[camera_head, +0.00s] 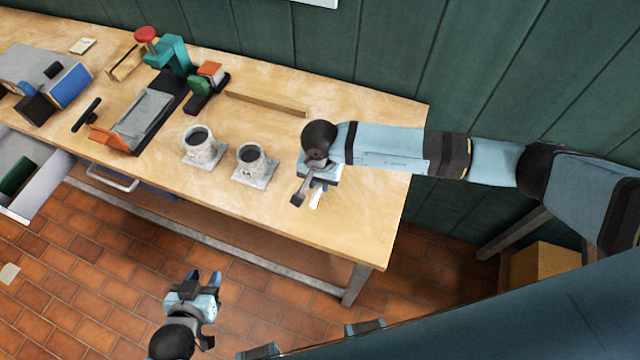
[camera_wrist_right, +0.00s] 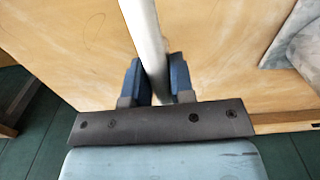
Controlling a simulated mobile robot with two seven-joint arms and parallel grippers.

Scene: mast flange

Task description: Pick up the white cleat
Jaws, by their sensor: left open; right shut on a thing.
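The white cleat (camera_head: 316,200) shows as a small pale piece below my right gripper (camera_head: 318,187), over the right part of the workbench. In the right wrist view the cleat (camera_wrist_right: 144,35) is a pale bar running up between the two blue fingers of my right gripper (camera_wrist_right: 157,82), which are shut on it. I cannot tell whether it touches the bench top. My right wrist hides part of it in the head view. My left gripper (camera_head: 206,277) is open and empty, out over the tiled floor in front of the bench.
Two grey cup-shaped flanges on square plates (camera_head: 201,148) (camera_head: 253,164) stand left of my right gripper. A wooden strip (camera_head: 266,103) lies behind them. A teal and red tool (camera_head: 168,52), an orange-ended grey device (camera_head: 140,118) and an open drawer (camera_head: 40,185) are further left. The bench's right end is clear.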

